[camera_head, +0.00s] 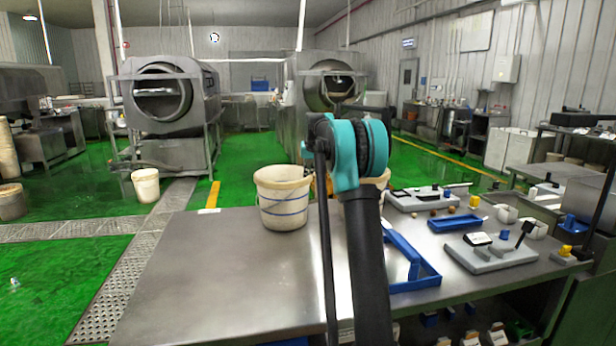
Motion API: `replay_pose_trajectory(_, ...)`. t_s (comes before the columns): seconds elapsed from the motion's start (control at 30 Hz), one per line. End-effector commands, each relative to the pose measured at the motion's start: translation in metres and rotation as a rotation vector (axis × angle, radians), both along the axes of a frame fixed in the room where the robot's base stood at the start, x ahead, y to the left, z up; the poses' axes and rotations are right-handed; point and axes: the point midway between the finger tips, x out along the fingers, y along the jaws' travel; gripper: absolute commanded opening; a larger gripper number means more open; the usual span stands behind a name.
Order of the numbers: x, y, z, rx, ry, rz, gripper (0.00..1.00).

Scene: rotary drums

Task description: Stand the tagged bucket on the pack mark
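A white bucket with blue lines around it (283,212) stands upright on the steel table (220,275), near its far edge. A second pale bucket (381,182) stands to its right, mostly hidden behind my arm. I cannot make out a tag on either bucket. My arm rises through the middle of the view to a teal joint. My gripper is not visible.
A blue frame (425,276), a blue tray (456,224) and grey scale-like devices (491,254) crowd the table's right side. Its left front is bare. Another white bucket (146,186) stands on the green floor. Drum machines (166,95) stand at the back.

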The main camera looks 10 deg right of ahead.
Motion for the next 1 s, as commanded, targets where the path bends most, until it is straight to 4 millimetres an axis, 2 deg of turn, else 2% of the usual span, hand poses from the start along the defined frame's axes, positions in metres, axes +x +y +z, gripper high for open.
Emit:
replay_pose_trajectory(0.17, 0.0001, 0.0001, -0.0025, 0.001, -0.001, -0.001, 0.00)
replay_pose_trajectory(0.4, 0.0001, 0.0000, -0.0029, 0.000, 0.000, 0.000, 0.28)
replay_pose_trajectory(0.63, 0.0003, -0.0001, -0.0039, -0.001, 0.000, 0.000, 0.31)
replay_pose_trajectory(1.0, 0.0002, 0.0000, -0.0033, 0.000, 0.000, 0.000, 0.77)
